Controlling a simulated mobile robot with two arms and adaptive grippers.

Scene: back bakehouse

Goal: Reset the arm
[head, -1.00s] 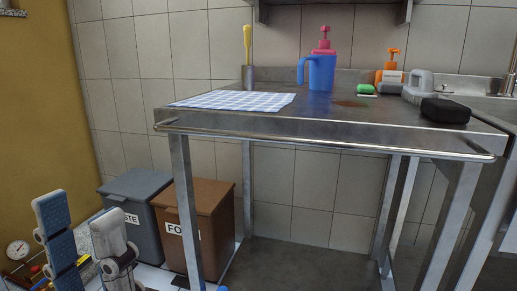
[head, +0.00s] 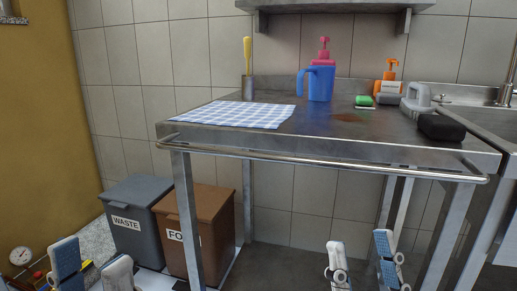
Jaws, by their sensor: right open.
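My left gripper (head: 91,267) is at the bottom left of the head view, low in front of the bins. Its two fingers stand apart with nothing seen between them. My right gripper (head: 361,260) is at the bottom, right of centre, below the level of the steel table's (head: 330,157) top and in front of it. Its fingers are apart and it looks empty. Both grippers point up in the picture, and the lower parts of both are cut off by the frame edge.
On the table are a checked cloth (head: 233,114), a blue jug (head: 321,84), a pink pump bottle (head: 323,61), an orange pump bottle (head: 387,75), a grey-handled brush (head: 416,98) and a black block (head: 440,127). A rail (head: 320,164) runs along its front. Grey (head: 137,220) and brown (head: 205,215) bins stand left.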

